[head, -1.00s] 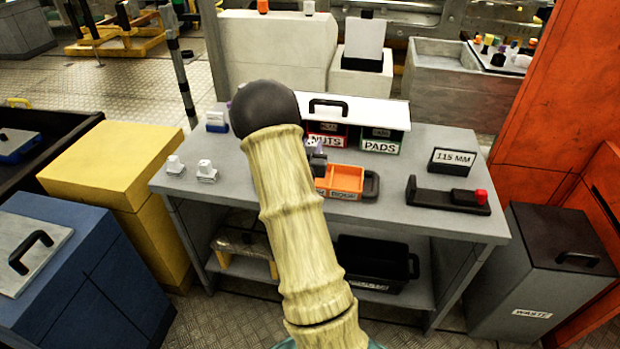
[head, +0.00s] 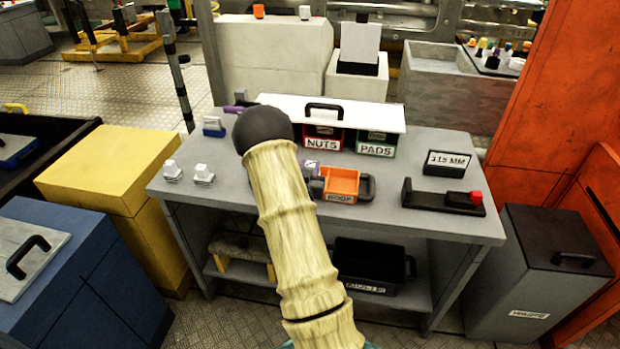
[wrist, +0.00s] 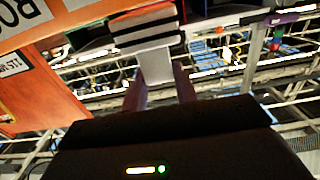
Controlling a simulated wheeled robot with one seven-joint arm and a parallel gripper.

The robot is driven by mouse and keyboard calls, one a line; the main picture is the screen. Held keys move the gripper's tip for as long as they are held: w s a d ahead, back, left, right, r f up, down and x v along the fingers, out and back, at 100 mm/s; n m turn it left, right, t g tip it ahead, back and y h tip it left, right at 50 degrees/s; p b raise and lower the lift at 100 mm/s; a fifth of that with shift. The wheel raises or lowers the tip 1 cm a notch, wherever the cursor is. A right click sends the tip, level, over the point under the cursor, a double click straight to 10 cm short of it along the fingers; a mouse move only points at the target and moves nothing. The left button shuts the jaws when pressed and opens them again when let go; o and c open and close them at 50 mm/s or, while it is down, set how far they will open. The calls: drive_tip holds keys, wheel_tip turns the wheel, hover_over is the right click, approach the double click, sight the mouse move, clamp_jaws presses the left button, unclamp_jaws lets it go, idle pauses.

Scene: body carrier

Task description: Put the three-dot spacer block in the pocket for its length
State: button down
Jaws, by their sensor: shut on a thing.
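In the wrist view, my gripper (wrist: 160,92) has its two purplish fingers shut on a pale grey block (wrist: 157,64). No dots show on this block, so I cannot tell whether it is the three-dot spacer. In the head view, my arm hides most of the gripper. A small purple-and-white piece (head: 310,168) shows just right of my arm, beside an orange tray (head: 341,197). I cannot tell whether it is a finger or the held block. No pocket for a spacer can be made out clearly.
Bins marked NUTS (head: 322,144) and PADS (head: 376,150) stand under a white lid behind the tray. Small white pieces (head: 204,174) stand at left.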

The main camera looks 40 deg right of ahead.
drive_tip(key=shift+f, duration=2)
drive_tip(key=shift+f, duration=0.15)
drive_tip(key=c, duration=1.1)
unclamp_jaws()
drive_tip(key=shift+r, duration=0.25)
drive_tip(key=b+v, duration=0.2)
drive_tip(key=v, duration=1)
drive_tip(key=shift+f, duration=0.1)
